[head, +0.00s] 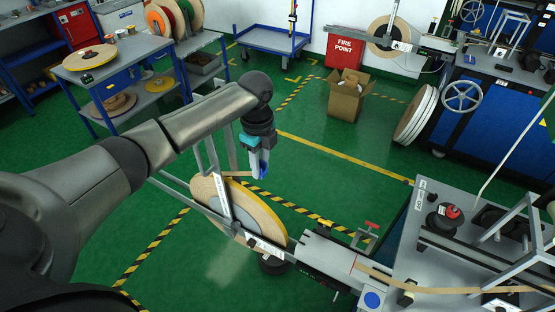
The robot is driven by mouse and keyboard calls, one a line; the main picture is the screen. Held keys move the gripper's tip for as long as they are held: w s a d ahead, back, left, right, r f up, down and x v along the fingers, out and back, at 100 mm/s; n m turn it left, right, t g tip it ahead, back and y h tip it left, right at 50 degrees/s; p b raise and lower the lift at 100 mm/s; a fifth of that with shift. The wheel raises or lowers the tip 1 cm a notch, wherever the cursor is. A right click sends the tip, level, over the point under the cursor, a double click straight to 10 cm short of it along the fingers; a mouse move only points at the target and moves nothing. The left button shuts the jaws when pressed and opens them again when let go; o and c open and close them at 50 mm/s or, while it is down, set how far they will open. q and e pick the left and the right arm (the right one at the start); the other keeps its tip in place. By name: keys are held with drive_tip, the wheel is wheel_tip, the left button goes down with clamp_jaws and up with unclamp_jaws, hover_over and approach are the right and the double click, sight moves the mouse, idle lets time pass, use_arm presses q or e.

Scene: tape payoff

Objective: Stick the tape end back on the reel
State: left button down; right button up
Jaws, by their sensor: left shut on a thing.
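A large tape reel (262,215) with a tan face, grey middle and yellowish rim stands tilted on a payoff frame at the lower centre. My left gripper (262,172) hangs just above the reel's upper edge, fingers pointing down. It is shut on the tape end (239,174), a short tan strip that runs left from the fingers along the top of the reel. The fingers hide the strip's tip, and I cannot tell whether the strip touches the reel there. My right gripper is not in view.
A grey bar arm (222,196) crosses the reel's face. The machine bed (335,262) and a control top with a red-and-black knob (449,212) lie to the right. A workbench (115,55) stands at the back left, a cardboard box (347,98) behind. Green floor between is clear.

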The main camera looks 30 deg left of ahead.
use_arm(q)
drive_tip(key=shift+a, duration=1.1)
drive_tip(key=b, duration=0.3)
hover_over(254, 198)
drive_tip(key=shift+n, duration=0.4)
wheel_tip(254, 198, down, 7)
drive_tip(key=shift+w+r, duration=0.1)
drive_tip(key=shift+w, duration=0.05)
drive_tip(key=shift+f+b, duration=0.25)
drive_tip(key=shift+b, duration=0.1)
drive_tip(key=shift+f, duration=0.1)
drive_tip(key=shift+f+b, duration=0.75)
drive_tip(key=shift+f, duration=0.6)
drive_tip(key=shift+f, duration=0.1)
drive_tip(key=shift+p, duration=0.35)
